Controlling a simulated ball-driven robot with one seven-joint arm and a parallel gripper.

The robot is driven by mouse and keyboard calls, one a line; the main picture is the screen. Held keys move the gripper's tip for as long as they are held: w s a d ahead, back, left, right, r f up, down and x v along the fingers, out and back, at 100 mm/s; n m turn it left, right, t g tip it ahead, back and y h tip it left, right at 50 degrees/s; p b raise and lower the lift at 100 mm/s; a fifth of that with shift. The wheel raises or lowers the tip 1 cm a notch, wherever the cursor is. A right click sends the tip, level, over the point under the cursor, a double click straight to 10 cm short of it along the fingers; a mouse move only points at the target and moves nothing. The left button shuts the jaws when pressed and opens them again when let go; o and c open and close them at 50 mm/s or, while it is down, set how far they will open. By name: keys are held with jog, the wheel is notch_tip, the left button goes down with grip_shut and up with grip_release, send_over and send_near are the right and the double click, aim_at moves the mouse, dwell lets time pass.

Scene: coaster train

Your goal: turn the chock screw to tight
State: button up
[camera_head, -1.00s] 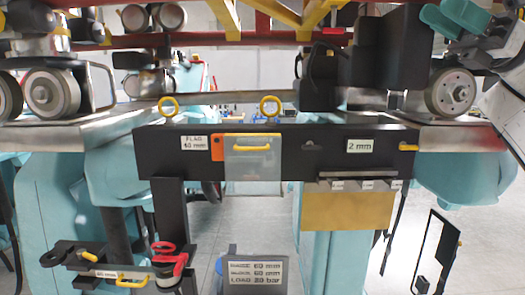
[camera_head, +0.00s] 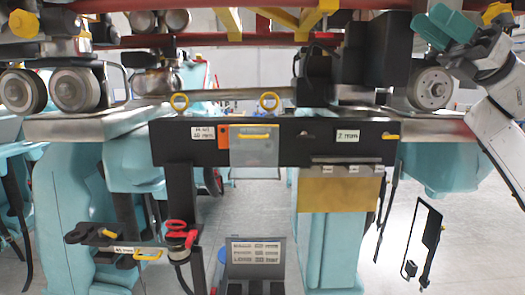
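I cannot identify the chock screw with certainty. A black crossbeam (camera_head: 285,150) spans the middle of the view, with a small grey round fitting (camera_head: 308,135) on its face and a yellow pin (camera_head: 390,136) at its right end. A label reading about 2 mm (camera_head: 347,136) sits between them. My white arm (camera_head: 495,95) reaches in from the right edge. Its teal and dark end parts (camera_head: 445,27) are at the upper right, above and to the right of the beam and apart from it. The gripper fingers are not clear, so I cannot tell their state.
Wheels (camera_head: 432,88) and a red frame (camera_head: 230,40) stand above the beam. A clear panel with a yellow handle (camera_head: 254,136) hangs on it. A black bracket (camera_head: 115,243) with a red clamp (camera_head: 180,232) sits lower left. A labelled open case (camera_head: 255,258) stands low. Floor shows at right.

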jog(key=w+d+f+m+t+h, duration=0.1)
jog(key=w+f+m+t+h, duration=0.55)
jog(key=f+m+t, duration=0.75)
jog(key=w+d+f+m+t+h, duration=0.3)
jog(key=f+m+t+h, duration=0.55)
jog(key=m, duration=0.95)
jog(key=s+f+m+g+h+b, duration=0.1)
jog(key=s+f+m+g+h, duration=0.15)
jog(key=f+m+h, duration=0.75)
jog(key=s+f+m+g+h+b, duration=0.1)
jog(key=f+m+g, duration=0.25)
jog(key=f, duration=1.25)
jog(key=s+a+f+m+g, duration=0.3)
jog(key=s+f+m+g, duration=0.35)
jog(key=s+f, duration=1.35)
jog(key=s+a+f+g+y, duration=0.1)
jog(key=s+f+g, duration=0.3)
jog(key=s, duration=0.9)
jog(key=s+f+m+g+y, duration=0.1)
jog(key=s+f+g, duration=0.4)
jog(key=s, duration=0.8)
jog(key=shift+s+a+f+g+b, duration=0.2)
jog(key=shift+a+g+b, duration=0.15)
jog(key=shift+g, duration=0.25)
